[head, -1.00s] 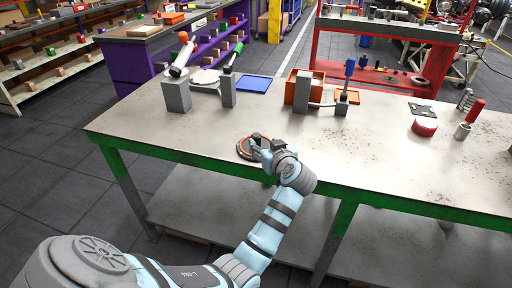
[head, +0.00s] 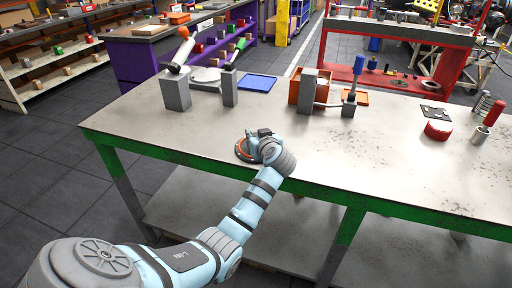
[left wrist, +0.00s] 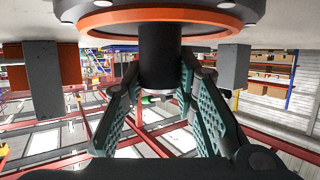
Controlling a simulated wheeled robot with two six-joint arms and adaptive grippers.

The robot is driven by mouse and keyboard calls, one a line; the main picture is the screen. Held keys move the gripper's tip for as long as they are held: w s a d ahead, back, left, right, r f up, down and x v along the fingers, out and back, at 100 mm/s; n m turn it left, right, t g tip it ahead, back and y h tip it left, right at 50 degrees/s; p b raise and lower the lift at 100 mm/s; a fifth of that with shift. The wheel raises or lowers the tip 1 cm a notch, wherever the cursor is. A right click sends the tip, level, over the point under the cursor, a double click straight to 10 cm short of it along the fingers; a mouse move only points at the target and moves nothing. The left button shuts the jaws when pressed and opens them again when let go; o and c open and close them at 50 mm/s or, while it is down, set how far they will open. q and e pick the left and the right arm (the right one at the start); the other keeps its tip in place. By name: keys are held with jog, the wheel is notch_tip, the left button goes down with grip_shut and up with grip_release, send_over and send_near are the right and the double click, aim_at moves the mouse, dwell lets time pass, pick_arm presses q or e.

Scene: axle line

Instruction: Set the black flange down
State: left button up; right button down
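The black flange (left wrist: 160,15) is a round dark disc with bolt holes, an orange ring and a black central hub (left wrist: 158,55). In the left wrist view, which looks upside down, the disc is at the top and the hub lies between the two fingers. My left gripper (left wrist: 160,72) is shut on the hub, one finger against each side. In the head view, the flange (head: 243,150) is level at the near part of the grey worktable (head: 200,135), partly hidden by my left gripper (head: 258,143). I cannot tell whether it touches the tabletop. My right gripper is not in view.
Grey blocks (head: 175,92) stand behind to the left, near a blue tray (head: 257,83). An orange bin (head: 296,90) and a blue-handled tool (head: 355,75) stand behind to the right. A red round part (head: 437,131) lies far right. Tabletop around the flange is clear.

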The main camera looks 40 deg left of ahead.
pick_arm(q)
jog(key=shift+w, duration=0.1)
grip_shut()
